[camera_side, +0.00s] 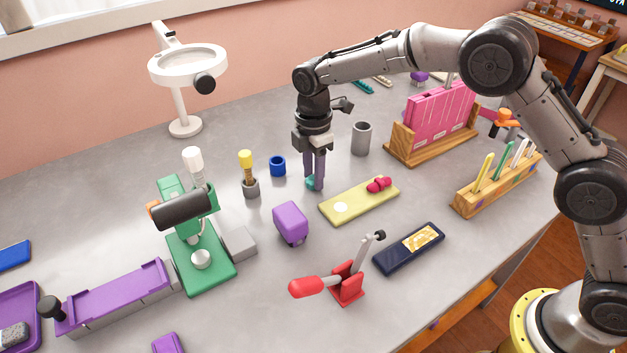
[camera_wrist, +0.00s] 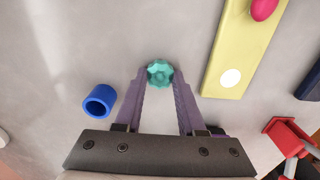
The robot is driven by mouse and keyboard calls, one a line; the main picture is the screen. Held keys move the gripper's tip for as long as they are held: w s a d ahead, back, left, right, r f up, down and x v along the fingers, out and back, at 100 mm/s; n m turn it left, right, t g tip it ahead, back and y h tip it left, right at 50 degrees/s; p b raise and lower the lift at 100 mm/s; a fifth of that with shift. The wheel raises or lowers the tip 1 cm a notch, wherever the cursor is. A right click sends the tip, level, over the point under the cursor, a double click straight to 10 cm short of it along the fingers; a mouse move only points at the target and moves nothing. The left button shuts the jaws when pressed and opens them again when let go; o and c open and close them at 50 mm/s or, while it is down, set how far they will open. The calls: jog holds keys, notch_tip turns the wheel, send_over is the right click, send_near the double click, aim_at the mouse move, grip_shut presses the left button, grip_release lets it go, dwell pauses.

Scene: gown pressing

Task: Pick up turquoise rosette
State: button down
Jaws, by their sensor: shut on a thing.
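The turquoise rosette (camera_wrist: 160,73) is a small scalloped disc between the purple fingertips of my gripper (camera_wrist: 160,82) in the wrist view. In the side view the rosette (camera_side: 312,184) shows low at the fingertips of my gripper (camera_side: 315,182), which points straight down. The gripper is shut on the rosette. The rosette is at or very near the grey table top; I cannot tell whether it touches it. The fingers hide part of it in the side view.
A yellow-green board (camera_side: 350,205) with a pink piece (camera_side: 379,185) lies just right of my gripper. A blue cup (camera_side: 278,166) stands to its left and a grey cylinder (camera_side: 361,139) behind. A purple block (camera_side: 290,223) and red toggle clamp (camera_side: 347,284) are in front.

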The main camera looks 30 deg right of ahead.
aim_at(313, 177)
jog(key=shift+r, duration=0.5)
notch_tip(313, 177, up, 2)
jog(key=shift+r, duration=0.15)
jog(key=s+d+r, duration=0.2)
jog(key=s+r, duration=0.3)
jog(key=s, duration=0.1)
jog(key=s+d+r, duration=0.2)
jog(key=s+r, duration=0.2)
jog(key=s, duration=0.3)
jog(key=shift+s+d+r, duration=0.15)
jog(key=shift+d+r, duration=0.1)
jog(key=shift+r, duration=0.1)
jog(key=c, duration=1.1)
grip_release()
grip_shut()
